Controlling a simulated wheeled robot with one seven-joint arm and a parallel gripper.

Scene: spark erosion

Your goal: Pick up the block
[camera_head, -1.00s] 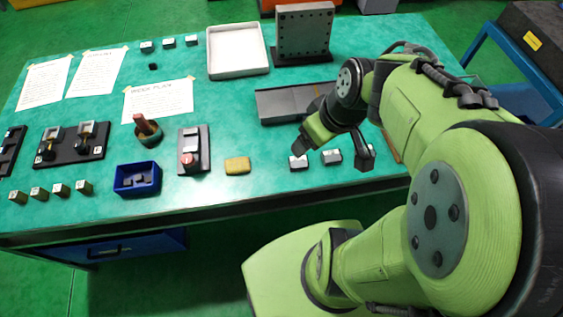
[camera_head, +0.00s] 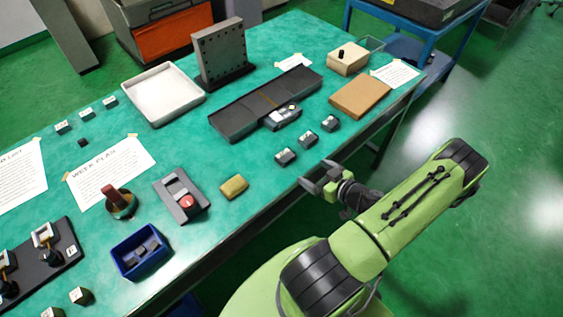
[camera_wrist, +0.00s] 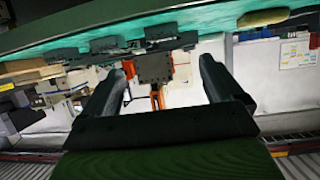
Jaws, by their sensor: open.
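Three small grey metal blocks stand in a row near the table's front right edge: a near one (camera_head: 285,156), a middle one (camera_head: 308,139) and a far one (camera_head: 330,123). I cannot tell which block the task means. A yellowish block (camera_head: 233,186) lies to their left, and several small blocks (camera_head: 62,127) stand at the back left. My gripper (camera_head: 315,177) is open and empty at the front edge, just right of the near grey block and apart from it. In the wrist view the open fingers (camera_wrist: 168,66) frame a tilted, apparently upside-down view along the table.
The green table (camera_head: 215,150) also holds a white tray (camera_head: 163,93), an upright drilled plate (camera_head: 222,52), a dark long fixture (camera_head: 265,104), a blue bin (camera_head: 142,250) and a brown board (camera_head: 360,97). A blue cart (camera_head: 412,45) stands behind at right. Floor at right is clear.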

